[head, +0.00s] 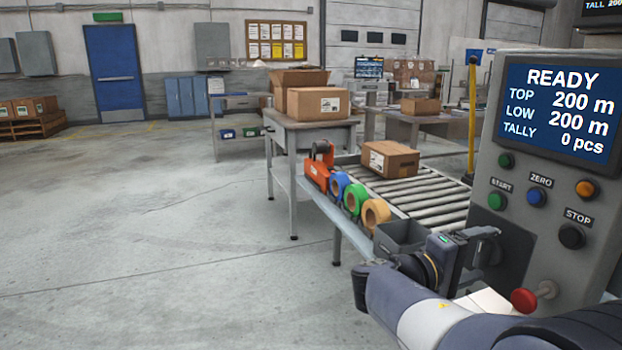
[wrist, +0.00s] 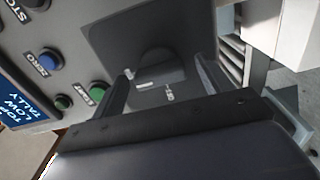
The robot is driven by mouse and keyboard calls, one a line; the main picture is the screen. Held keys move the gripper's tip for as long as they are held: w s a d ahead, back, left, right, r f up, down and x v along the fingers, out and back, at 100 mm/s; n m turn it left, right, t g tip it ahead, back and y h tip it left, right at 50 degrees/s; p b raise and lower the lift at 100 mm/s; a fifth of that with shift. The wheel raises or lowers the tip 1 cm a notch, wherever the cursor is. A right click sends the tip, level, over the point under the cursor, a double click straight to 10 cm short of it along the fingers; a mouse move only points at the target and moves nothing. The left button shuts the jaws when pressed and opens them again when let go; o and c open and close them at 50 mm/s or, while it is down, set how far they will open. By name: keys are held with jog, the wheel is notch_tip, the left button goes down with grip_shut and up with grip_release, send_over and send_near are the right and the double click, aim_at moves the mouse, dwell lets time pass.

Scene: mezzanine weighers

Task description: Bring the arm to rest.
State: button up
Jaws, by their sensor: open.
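My arm reaches in from the lower right in the head view, and my gripper (head: 488,242) is at its end, close to the lower left of a grey control panel (head: 545,225). A dark plate (wrist: 118,38) lies behind the fingers on the panel. The green START button (wrist: 97,92) is just left of the left finger, and the blue ZERO button (wrist: 50,61) is farther left. I cannot tell whether the fingers touch the panel.
The panel's screen (head: 560,112) reads READY, TOP 200 m, LOW 200 m, TALLY 0 pcs. A red knob (head: 523,300) is beside my arm. Tape rolls (head: 375,214) and a grey bin (head: 398,237) stand left of my gripper, along a roller conveyor (head: 430,193).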

jog(key=p+v, duration=0.2)
jog(key=v, duration=0.9)
jog(key=b+x, duration=0.1)
jog(key=x, duration=1)
jog(key=shift+d+r+b, duration=0.1)
jog(key=shift+d+b, duration=0.05)
jog(key=shift+b, duration=0.2)
jog(key=shift+a+r+n+p, duration=0.2)
jog(key=shift+n+p, duration=0.4)
jog(key=shift+p, duration=0.55)
jog(key=n+p, duration=0.3)
jog(key=p, duration=0.3)
jog(key=shift+n, duration=0.4)
jog(key=n+p, duration=0.4)
jog(key=p, duration=0.2)
jog(key=shift+p, duration=0.35)
jog(key=n+p, duration=0.6)
jog(key=p, duration=0.3)
jog(key=shift+n, duration=0.3)
jog(key=n+p, duration=0.2)
jog(key=p, duration=0.1)
jog(key=shift+f, duration=0.25)
jog(key=shift+n, duration=0.3)
